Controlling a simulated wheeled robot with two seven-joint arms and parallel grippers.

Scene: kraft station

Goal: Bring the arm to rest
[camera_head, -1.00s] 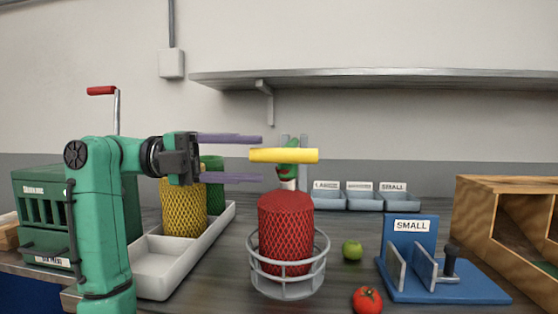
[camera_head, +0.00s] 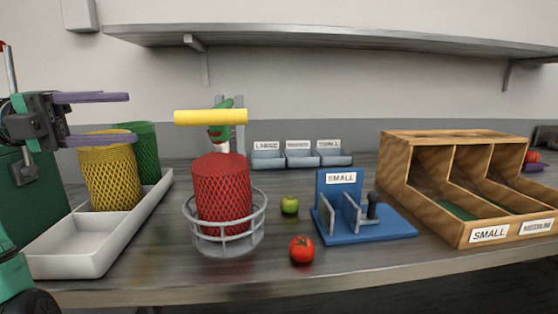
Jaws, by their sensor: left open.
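My left gripper (camera_head: 132,119) is at the left side of the view, with two long purple fingers spread apart, one above the other. It is open and nothing is between the fingers. It is in front of and above the yellow net sleeve (camera_head: 109,175), and left of the yellow bar (camera_head: 210,117). The yellow bar lies across above the red net bag (camera_head: 222,190), which stands in a grey wire basket (camera_head: 224,240). Much of my left arm is cut off by the left edge. My right gripper is not in view.
A white tray (camera_head: 75,256) holds the yellow and green (camera_head: 145,150) net sleeves. A green apple (camera_head: 290,205) and a tomato (camera_head: 302,250) lie near a blue stand (camera_head: 368,225) labelled SMALL. A wooden bin (camera_head: 455,140) stands right. A shelf (camera_head: 330,35) runs overhead.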

